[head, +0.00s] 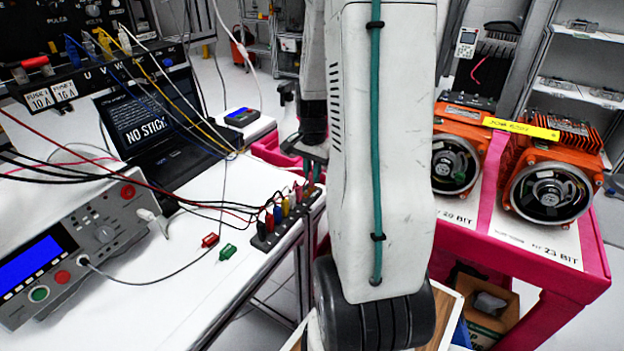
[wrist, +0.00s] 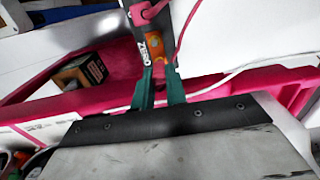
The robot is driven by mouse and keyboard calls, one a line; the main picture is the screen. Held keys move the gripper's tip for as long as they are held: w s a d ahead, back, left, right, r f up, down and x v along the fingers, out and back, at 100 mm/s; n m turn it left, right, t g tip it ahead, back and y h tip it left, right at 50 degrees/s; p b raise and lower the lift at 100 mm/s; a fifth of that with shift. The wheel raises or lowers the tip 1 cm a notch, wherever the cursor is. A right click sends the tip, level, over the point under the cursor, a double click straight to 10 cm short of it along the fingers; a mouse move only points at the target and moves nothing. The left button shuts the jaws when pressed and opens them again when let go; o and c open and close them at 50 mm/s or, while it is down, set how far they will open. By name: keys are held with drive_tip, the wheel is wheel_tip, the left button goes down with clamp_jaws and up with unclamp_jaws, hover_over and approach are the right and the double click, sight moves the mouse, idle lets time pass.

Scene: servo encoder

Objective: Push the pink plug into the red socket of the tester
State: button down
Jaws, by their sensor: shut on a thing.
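The tester (head: 75,250) is a grey box with a blue screen on the white bench at the left of the head view. Two round red parts show on its face, one at the upper right (head: 127,191) and one near the screen (head: 62,276). I cannot tell which is the socket. In the head view my arm mostly hides the gripper, by the bench's right edge.
A dark rack (head: 283,222) with several coloured plugs lies along the bench edge. Red (head: 210,240) and green (head: 228,252) clips lie on the bench. Cables hang before a laptop (head: 150,120). A pink cart (head: 590,270) with orange motors stands right.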

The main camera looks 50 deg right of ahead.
drive_tip(key=shift+r, duration=0.1)
drive_tip(key=shift+r, duration=2.4)
